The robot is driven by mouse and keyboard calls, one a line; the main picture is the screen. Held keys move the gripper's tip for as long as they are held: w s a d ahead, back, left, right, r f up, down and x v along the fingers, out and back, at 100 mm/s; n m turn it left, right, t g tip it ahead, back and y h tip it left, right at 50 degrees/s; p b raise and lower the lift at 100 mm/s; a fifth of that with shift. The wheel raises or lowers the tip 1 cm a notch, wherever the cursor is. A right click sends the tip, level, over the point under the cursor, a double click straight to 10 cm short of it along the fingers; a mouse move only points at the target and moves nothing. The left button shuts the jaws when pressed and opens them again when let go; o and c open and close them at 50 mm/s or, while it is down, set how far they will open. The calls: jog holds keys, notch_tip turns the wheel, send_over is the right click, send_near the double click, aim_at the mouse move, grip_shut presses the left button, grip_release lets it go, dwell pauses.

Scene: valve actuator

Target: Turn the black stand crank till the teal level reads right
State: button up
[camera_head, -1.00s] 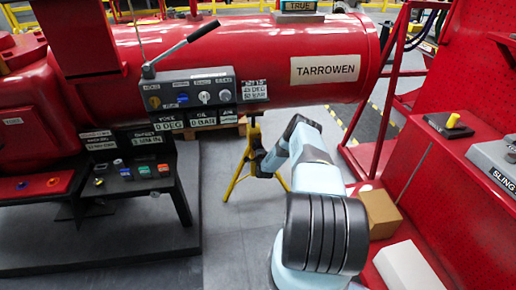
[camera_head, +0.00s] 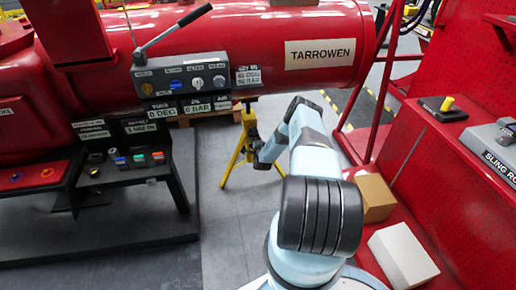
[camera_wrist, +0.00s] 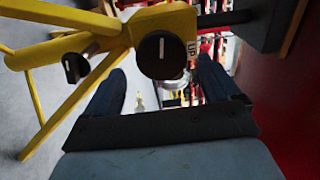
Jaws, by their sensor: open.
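A yellow tripod stand (camera_head: 248,125) stands under the right end of the red tank. In the wrist view its yellow frame (camera_wrist: 95,45) carries a large round black knob (camera_wrist: 165,55) with a white line and a smaller black knob (camera_wrist: 75,68) at left. I cannot tell which of them is the crank. An "UP" label (camera_wrist: 192,47) is beside the large knob. My gripper (camera_wrist: 161,68) is open, its two fingers apart on either side below the large knob; contact is not clear. The teal level's reading is out of view.
The red tank (camera_head: 240,50) bears a "TARROWEN" plate and a grey control panel (camera_head: 180,78) with a lever. A black console (camera_head: 125,170) stands at left. A red bench with a cardboard box (camera_head: 374,197) and white box (camera_head: 403,255) is at right.

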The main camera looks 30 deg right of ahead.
jog(key=v, duration=1)
jog(key=w+d+n, duration=0.1)
jog(key=w+n, duration=0.4)
jog(key=w+d+n, duration=0.1)
jog(key=w+n, duration=0.4)
jog(key=w+d+n, duration=0.1)
jog(key=w+n, duration=0.4)
jog(key=shift+d+r+n, duration=0.4)
dwell(0.4)
jog(key=shift+c, duration=0.2)
